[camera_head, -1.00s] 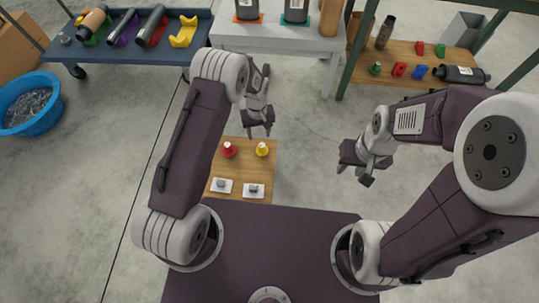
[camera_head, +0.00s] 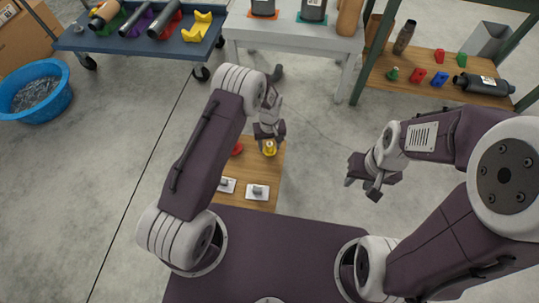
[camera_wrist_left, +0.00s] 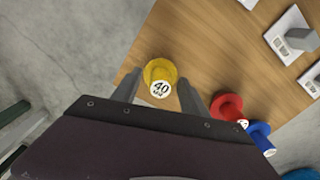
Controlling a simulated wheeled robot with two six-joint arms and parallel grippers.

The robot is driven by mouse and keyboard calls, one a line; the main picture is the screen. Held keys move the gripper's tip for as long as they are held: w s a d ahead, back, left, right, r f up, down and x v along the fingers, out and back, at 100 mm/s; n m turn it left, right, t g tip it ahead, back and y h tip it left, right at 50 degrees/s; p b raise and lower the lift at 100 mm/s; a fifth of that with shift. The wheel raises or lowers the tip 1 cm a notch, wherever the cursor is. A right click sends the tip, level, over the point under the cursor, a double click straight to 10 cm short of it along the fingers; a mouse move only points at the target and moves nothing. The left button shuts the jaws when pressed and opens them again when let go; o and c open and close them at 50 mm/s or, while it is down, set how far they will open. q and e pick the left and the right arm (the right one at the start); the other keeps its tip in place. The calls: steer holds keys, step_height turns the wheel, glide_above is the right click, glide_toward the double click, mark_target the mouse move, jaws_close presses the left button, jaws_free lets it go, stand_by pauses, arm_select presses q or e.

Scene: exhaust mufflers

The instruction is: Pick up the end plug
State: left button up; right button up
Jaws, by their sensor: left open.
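A yellow end plug (camera_head: 269,149) marked "40" stands on a small wooden table. It also shows in the left wrist view (camera_wrist_left: 160,75), just beyond and between my left fingertips. My left gripper (camera_head: 270,136) is open above it, with nothing held. In the left wrist view its two fingers (camera_wrist_left: 158,96) are spread on either side of the plug's near edge. A red plug (camera_wrist_left: 230,108) and a blue plug (camera_wrist_left: 260,136) stand to the right there. The red one is partly hidden by my left arm in the head view (camera_head: 237,149). My right gripper (camera_head: 363,186) is apart, over the floor, with open, empty fingers.
Two white plates with grey pieces (camera_head: 257,192) lie on the wooden table (camera_head: 264,206). A blue cart (camera_head: 140,42), a grey bench (camera_head: 300,38), a shelf (camera_head: 425,75) and a blue tub (camera_head: 36,98) stand around. Floor right of the table is clear.

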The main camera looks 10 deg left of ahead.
arm_select(q)
steer(key=shift+r, duration=0.1)
jaws_close()
